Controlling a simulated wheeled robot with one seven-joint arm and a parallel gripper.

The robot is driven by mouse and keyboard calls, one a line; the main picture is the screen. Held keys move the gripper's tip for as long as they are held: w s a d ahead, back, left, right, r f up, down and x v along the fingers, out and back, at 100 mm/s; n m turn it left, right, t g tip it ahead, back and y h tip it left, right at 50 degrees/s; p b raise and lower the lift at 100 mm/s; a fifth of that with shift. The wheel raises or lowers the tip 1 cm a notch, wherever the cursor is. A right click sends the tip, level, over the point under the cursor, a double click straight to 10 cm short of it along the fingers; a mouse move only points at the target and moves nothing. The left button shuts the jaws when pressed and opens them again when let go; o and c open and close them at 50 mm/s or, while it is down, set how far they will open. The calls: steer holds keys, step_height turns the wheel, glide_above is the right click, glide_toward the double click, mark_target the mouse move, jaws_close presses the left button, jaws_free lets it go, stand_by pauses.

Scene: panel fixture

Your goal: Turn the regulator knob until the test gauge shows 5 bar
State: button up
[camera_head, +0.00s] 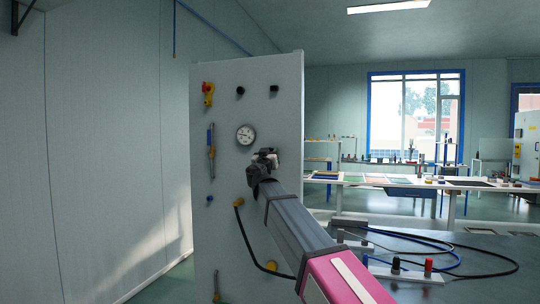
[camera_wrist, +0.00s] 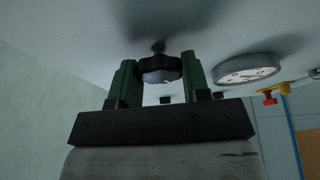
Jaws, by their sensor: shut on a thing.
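The regulator knob (camera_wrist: 160,68) is dark with a pale end, on a short stem from the panel. In the wrist view it sits between the two green fingers of my gripper (camera_wrist: 161,82), which is shut on it. In the head view my gripper (camera_head: 264,158) is at the panel and hides the knob. The round white test gauge (camera_head: 246,135) is on the panel just above and left of my gripper. It also shows at a steep angle in the wrist view (camera_wrist: 247,68). Its reading is too small to make out.
The upright panel (camera_head: 225,100) carries a red and yellow switch (camera_head: 208,92), black knobs (camera_head: 273,89) and a yellow fitting (camera_head: 239,202) with a black hose (camera_head: 249,245). A grey bench (camera_head: 470,240) with cables and a red-topped part (camera_head: 428,265) stands at the right.

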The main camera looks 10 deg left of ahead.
steer(key=shift+n, duration=0.5)
steer(key=m+g, duration=0.3)
steer(key=m, duration=0.8)
steer(key=m+g+h, duration=0.1)
steer(key=m+g, duration=0.2)
steer(key=m, duration=0.9)
steer(key=m+g+h, duration=0.1)
steer(key=m+g, duration=0.2)
steer(key=m, duration=0.9)
steer(key=shift+r, duration=0.15)
stand_by(0.3)
stand_by(0.5)
steer(key=o, duration=0.9)
